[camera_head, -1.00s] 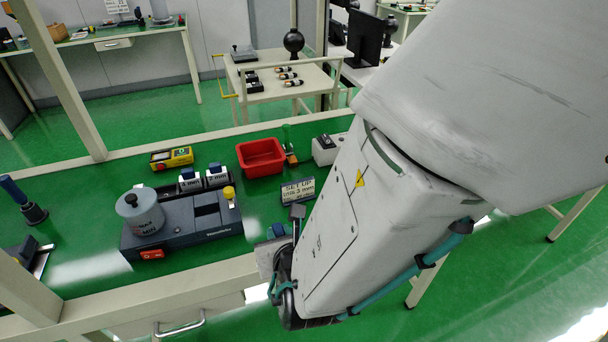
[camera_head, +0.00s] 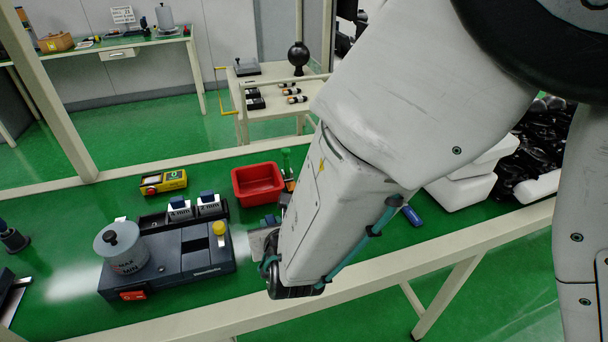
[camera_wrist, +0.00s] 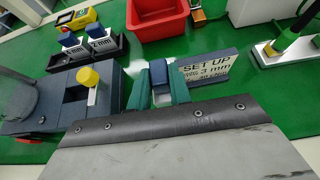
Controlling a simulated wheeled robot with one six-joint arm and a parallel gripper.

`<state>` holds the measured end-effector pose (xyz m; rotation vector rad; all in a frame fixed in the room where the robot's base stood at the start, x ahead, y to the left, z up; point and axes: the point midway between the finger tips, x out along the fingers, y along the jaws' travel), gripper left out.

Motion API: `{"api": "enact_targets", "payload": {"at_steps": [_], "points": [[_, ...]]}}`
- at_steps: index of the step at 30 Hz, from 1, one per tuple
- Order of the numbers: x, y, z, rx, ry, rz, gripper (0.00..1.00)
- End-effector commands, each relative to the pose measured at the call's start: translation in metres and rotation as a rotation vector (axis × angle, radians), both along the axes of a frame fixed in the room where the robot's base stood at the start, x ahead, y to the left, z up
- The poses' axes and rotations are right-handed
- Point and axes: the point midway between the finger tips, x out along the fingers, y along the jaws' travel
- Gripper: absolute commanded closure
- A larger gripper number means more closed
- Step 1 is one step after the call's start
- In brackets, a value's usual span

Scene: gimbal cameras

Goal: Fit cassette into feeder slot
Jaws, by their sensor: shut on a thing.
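The feeder (camera_head: 188,268) is a dark grey box with a yellow knob (camera_head: 219,228), a red switch and a round grey hopper. Its dark rectangular slot (camera_wrist: 75,93) shows empty in the wrist view, left of the yellow knob. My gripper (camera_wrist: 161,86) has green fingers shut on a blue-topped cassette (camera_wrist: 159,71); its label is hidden. In the head view my gripper is just right of the feeder, partly hidden by my arm, with the cassette apart from the slot. Two other blue-topped cassettes (camera_head: 194,207) stand in a black rack (camera_head: 154,222) behind the feeder; one reads 2 mm.
A sign (camera_wrist: 207,68) reading "SET UP", 3 mm, stands beyond my gripper. A red bin (camera_head: 258,184) and a yellow device (camera_head: 163,181) are farther back on the green bench. White blocks (camera_head: 462,190) lie at right. The beige bench edge runs in front.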

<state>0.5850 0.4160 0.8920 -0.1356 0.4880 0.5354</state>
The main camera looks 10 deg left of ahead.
Motion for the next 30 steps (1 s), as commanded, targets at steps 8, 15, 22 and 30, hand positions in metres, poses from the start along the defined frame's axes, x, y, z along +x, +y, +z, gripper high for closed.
{"api": "enact_targets", "payload": {"at_steps": [8,15,22,30], "points": [[-0.003,0.002,-0.035,-0.002,0.001,0.005,1.00],[-0.003,0.002,-0.035,-0.001,0.000,0.005,1.00],[-0.002,0.000,-0.038,-0.002,0.001,0.003,0.58],[-0.002,0.000,-0.037,-0.002,0.000,0.002,0.58]]}}
